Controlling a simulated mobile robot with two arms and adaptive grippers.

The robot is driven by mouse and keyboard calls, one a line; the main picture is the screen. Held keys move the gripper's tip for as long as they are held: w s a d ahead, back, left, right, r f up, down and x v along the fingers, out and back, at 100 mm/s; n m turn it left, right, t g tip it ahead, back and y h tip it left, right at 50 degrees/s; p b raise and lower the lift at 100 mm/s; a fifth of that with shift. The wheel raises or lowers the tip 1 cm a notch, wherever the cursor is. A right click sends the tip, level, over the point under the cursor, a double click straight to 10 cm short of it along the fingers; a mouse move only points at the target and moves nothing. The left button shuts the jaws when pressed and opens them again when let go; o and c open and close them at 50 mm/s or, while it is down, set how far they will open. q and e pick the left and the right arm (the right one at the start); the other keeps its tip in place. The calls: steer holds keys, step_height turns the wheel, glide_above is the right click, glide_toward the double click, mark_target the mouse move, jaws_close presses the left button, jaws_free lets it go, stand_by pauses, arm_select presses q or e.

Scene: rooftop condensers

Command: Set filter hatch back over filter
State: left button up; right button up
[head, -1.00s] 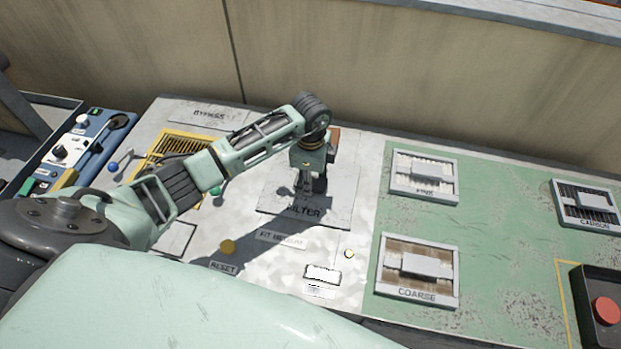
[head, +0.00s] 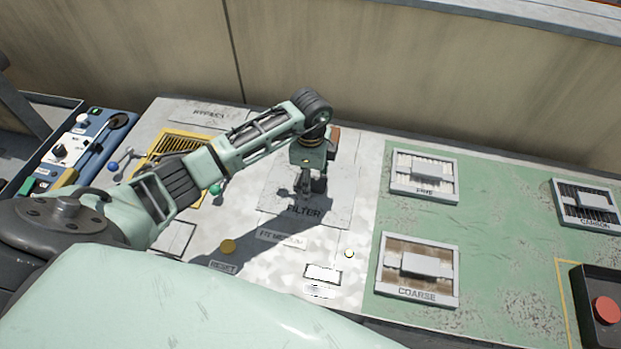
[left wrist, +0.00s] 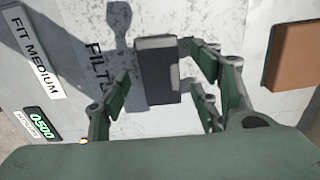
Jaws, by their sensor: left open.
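The filter hatch (head: 335,212), a pale grey plate marked FILTER, lies on the white panel below my left gripper. It also shows in the left wrist view (left wrist: 118,28), with a dark block-shaped handle (left wrist: 157,72) standing on it. My left gripper (head: 312,190) points down over the hatch. In the left wrist view its fingers (left wrist: 160,98) are apart, on either side of the handle, with visible gaps. The filter itself is not visible; the hatch and gripper cover that area. My right gripper is not in view.
The yellow-framed bypass grille (head: 172,147) and small knobs are left of the hatch. A brown block (left wrist: 290,55) is close beside it. FINE (head: 424,190), COARSE (head: 385,285) and CARBON (head: 587,222) filters lie right on green. A red button (head: 606,311) is at far right.

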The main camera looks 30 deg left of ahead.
arm_select(q)
step_height(320, 180, up, 11)
stand_by(0.3)
